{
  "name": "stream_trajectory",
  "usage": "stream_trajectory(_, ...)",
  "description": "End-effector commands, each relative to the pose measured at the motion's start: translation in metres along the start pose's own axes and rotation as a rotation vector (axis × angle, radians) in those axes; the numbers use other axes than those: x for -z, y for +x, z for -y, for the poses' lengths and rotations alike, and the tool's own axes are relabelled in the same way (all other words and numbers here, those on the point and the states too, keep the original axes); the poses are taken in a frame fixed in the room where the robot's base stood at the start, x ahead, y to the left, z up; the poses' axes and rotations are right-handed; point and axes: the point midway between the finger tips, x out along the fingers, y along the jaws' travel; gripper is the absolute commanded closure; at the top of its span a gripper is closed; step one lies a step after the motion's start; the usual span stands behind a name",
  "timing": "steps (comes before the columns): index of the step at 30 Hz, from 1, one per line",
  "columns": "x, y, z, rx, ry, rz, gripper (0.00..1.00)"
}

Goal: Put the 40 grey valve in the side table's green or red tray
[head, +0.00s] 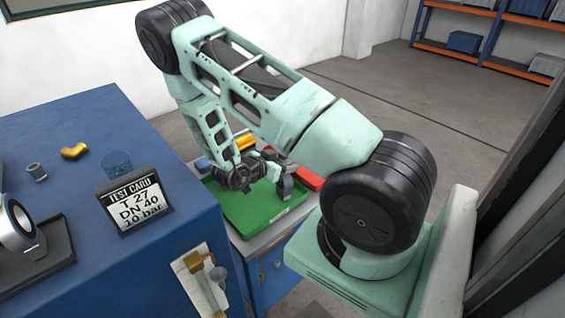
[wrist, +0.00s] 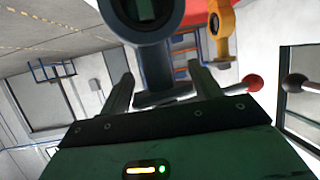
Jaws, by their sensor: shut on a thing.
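The grey valve (head: 285,187) is at my gripper (head: 262,178) in the head view, over the right part of the green tray (head: 240,213) on the side table (head: 252,240). In the wrist view the grey valve (wrist: 155,62) has its ring at the top edge and its neck between the two fingers of my gripper (wrist: 162,88), which is shut on it. The arm partly hides it in the head view, and I cannot tell whether it touches the tray. The red tray (head: 308,179) lies just beyond the green one, partly hidden by the arm.
A yellow valve (wrist: 221,30) stands close by in the wrist view. The green tray's front part is bare.

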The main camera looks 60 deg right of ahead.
Motion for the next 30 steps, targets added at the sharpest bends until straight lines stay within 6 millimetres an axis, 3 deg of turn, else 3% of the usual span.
stream_trajectory(27,-0.0024,0.0014,-0.0001,0.0,0.0,0.0,0.73)
stream_trajectory(28,-0.0025,0.0014,-0.0001,0.0,0.0,0.0,0.37)
stream_trajectory(30,-0.0026,0.0014,-0.0001,0.0,0.0,0.001,0.37)
